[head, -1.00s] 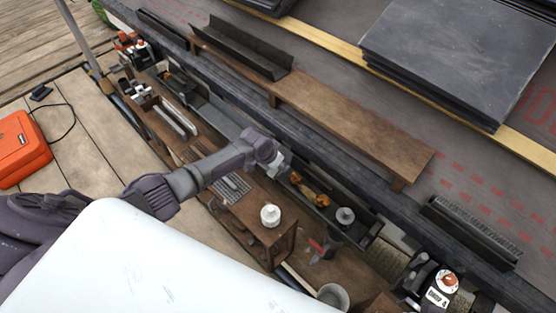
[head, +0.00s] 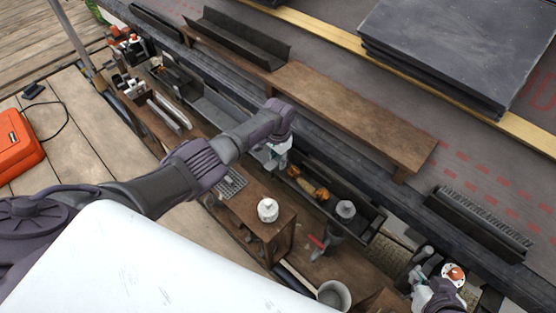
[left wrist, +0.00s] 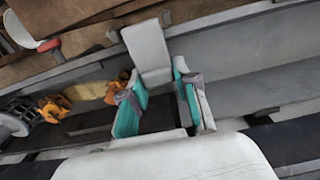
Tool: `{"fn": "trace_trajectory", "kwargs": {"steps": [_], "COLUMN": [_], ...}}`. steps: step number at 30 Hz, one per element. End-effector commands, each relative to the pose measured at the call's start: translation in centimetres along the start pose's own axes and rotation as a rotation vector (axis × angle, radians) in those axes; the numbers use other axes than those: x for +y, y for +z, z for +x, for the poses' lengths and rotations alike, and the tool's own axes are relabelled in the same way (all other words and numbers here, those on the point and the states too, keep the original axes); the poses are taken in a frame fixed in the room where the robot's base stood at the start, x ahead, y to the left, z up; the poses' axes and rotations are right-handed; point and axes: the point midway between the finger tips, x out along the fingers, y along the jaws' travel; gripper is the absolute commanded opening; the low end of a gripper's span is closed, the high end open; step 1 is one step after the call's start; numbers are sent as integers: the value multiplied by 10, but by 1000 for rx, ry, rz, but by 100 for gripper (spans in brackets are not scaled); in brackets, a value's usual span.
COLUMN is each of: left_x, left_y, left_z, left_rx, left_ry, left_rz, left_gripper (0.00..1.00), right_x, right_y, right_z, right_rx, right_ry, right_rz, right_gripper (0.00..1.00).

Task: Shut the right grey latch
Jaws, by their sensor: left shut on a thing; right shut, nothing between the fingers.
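My left gripper (head: 278,155) is over the long trough (head: 225,107) beside the bench. In the left wrist view its teal-padded fingers (left wrist: 157,105) stand with a light grey flat piece (left wrist: 150,50) between and beyond them, and they are shut on it. I cannot tell for certain whether this piece is the grey latch. The fingers hide its near end. My right gripper (head: 418,277) is at the lower right, shut and empty, next to a device with an orange-and-white cap (head: 454,274). No other grey latch can be made out.
Orange items (head: 310,188) and a grey spool (head: 345,209) sit in the trough. A white pot (head: 268,210) stands on a small wooden stand. A wooden plank (head: 350,120) and stacked slates (head: 450,50) lie beyond. An orange case (head: 15,142) is at left.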

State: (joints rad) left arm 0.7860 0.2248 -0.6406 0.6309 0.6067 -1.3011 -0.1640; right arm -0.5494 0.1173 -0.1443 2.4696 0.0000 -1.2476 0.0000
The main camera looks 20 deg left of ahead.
Motion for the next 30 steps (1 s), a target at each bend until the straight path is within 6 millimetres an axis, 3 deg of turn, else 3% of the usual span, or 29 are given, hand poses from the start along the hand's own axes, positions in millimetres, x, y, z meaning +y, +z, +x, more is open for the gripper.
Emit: {"fn": "trace_trajectory", "kwargs": {"steps": [12, 13, 17, 30], "left_x": [0, 0, 0, 0], "left_y": [0, 0, 0, 0], "left_z": [1, 1, 1, -8], "left_rx": [-5, -5, -5, -2], "left_ry": [0, 0, 0, 1], "left_rz": [0, 0, 0, 0], "left_gripper": [0, 35, 56, 56], "right_x": [0, 0, 0, 0], "right_y": [-3, -3, -3, -3], "right_z": [1, 1, 1, 1], "right_rx": [14, 14, 13, 13], "right_ry": [-1, -1, -1, 0], "right_rz": [0, 0, 0, 0], "right_gripper": [0, 0, 0, 0]}}
